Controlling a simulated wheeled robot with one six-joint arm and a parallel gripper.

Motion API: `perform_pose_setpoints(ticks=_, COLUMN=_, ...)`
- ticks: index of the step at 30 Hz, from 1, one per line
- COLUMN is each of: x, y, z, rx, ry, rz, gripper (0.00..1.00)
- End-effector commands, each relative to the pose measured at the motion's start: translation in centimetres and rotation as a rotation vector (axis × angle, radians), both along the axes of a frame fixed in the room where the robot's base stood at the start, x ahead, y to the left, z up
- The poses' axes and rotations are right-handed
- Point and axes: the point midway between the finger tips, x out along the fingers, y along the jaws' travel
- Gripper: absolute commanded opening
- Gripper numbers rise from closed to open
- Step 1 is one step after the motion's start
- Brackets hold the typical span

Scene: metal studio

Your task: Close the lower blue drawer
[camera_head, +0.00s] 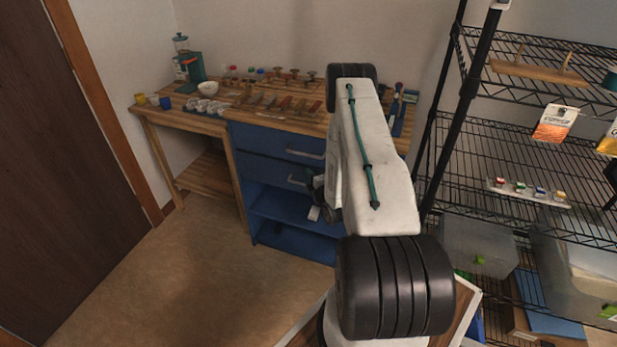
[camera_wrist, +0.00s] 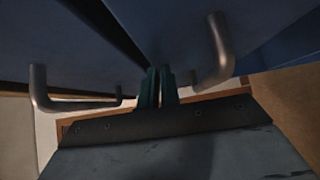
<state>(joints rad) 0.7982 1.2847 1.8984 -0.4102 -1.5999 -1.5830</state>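The blue cabinet has an upper drawer (camera_head: 262,138) and a lower blue drawer (camera_head: 262,170), each with a grey bar handle. The lower handle (camera_head: 298,181) shows just left of my arm in the head view. I cannot tell clearly how far the lower drawer stands out. In the wrist view my gripper (camera_wrist: 158,86) has its green fingers close together with nothing visible between them. They are between two drawer handles, one at left (camera_wrist: 40,90) and one at right (camera_wrist: 222,50), near the drawer fronts. Contact cannot be made out. In the head view my arm hides the cabinet's right part.
Open blue shelves (camera_head: 290,208) lie under the drawers. A wooden worktop (camera_head: 225,124) with tools, cups and a bowl (camera_head: 208,88) extends left. A black wire rack (camera_head: 480,160) with bins stands at right. The floor (camera_head: 180,265) at left is clear.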

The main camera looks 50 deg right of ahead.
Motion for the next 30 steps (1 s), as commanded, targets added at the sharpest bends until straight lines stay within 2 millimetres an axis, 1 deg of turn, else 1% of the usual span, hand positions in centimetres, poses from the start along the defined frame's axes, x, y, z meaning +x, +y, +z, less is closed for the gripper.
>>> perform_pose_setpoints(ticks=1, x=0.3, y=-0.8, z=0.5, rx=-0.011, ry=-0.009, rz=-0.010, gripper=0.00)
perform_pose_setpoints(ticks=2, x=0.3, y=-0.8, z=0.6, rx=-0.012, ry=-0.010, rz=-0.011, gripper=0.00)
perform_pose_setpoints(ticks=5, x=0.2, y=-0.8, z=0.6, rx=-0.013, ry=-0.011, rz=-0.013, gripper=0.00)
perform_pose_setpoints(ticks=8, x=0.0, y=-0.3, z=0.6, rx=-0.012, ry=-0.011, rz=-0.014, gripper=0.00)
perform_pose_setpoints(ticks=11, x=-0.6, y=1.0, z=0.5, rx=-0.008, ry=-0.008, rz=-0.013, gripper=0.00)
perform_pose_setpoints(ticks=14, x=-1.3, y=3.0, z=0.2, rx=-0.003, ry=-0.002, rz=-0.010, gripper=0.00)
perform_pose_setpoints(ticks=18, x=-4.7, y=4.3, z=0.1, rx=0.000, ry=0.000, rz=-0.015, gripper=0.00)
perform_pose_setpoints(ticks=21, x=-6.6, y=5.4, z=0.1, rx=0.001, ry=0.001, rz=-0.010, gripper=0.00)
perform_pose_setpoints(ticks=27, x=-9.5, y=6.7, z=0.1, rx=-0.001, ry=0.000, rz=-0.007, gripper=0.00)
perform_pose_setpoints(ticks=30, x=-10.2, y=7.1, z=0.1, rx=0.000, ry=-0.001, rz=-0.007, gripper=0.00)
